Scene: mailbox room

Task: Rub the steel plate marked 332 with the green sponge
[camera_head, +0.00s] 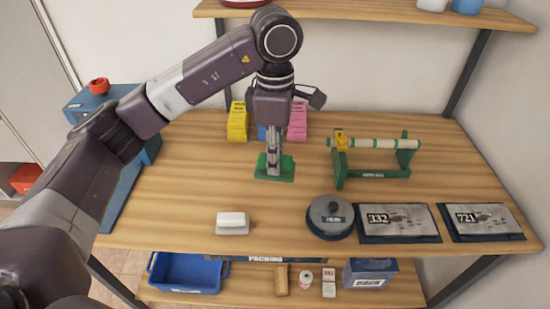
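The steel plate marked 332 (400,220) lies at the table's front right, its grey surface smudged with dark marks. The green sponge (286,163) sits on a dark green base (273,179) near the middle of the table. My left gripper (273,167) points straight down at the green sponge, and its fingers overlap it in the picture. The fingers are seen edge-on and hide part of the sponge, so I cannot tell whether they are closed on it. My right gripper is not in view.
A plate marked 721 (483,220) lies right of plate 332. A round grey tin (330,218) stands left of it. A white block (232,219) lies at the front. A green roll stand (375,155) and yellow and pink stacks (237,122) stand behind.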

